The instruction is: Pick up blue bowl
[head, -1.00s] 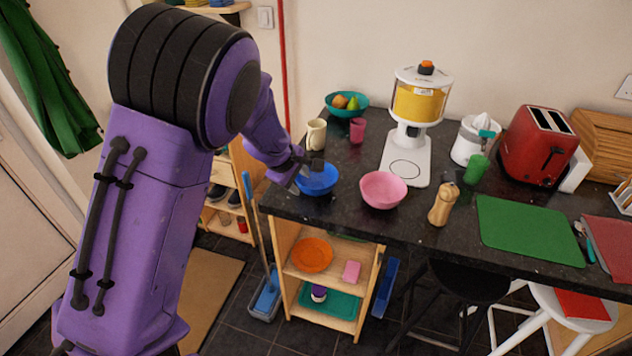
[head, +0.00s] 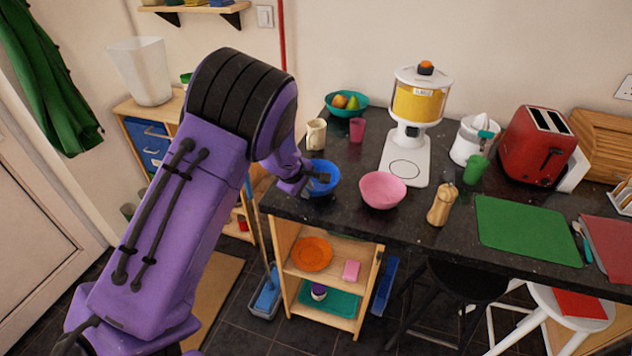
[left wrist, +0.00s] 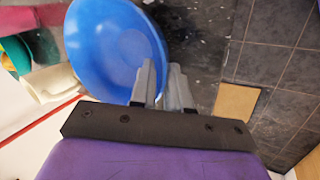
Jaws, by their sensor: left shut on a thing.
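The blue bowl (head: 322,177) is at the left end of the dark counter in the head view, just left of the pink bowl. My left gripper (head: 306,181) is at the bowl's near left side, shut on its rim. In the left wrist view the bowl (left wrist: 105,40) fills the upper left, and the grey fingers of my left gripper (left wrist: 164,85) pinch its edge. The bowl looks slightly tilted; whether it is clear of the counter I cannot tell. My right gripper is not in view.
The pink bowl (head: 383,190) stands close to the right. A cream mug (head: 316,134), a magenta cup (head: 357,130) and a teal fruit bowl (head: 346,105) stand behind. A white dispenser (head: 408,150) and wooden grinder (head: 441,205) are farther right. The counter's left edge is close.

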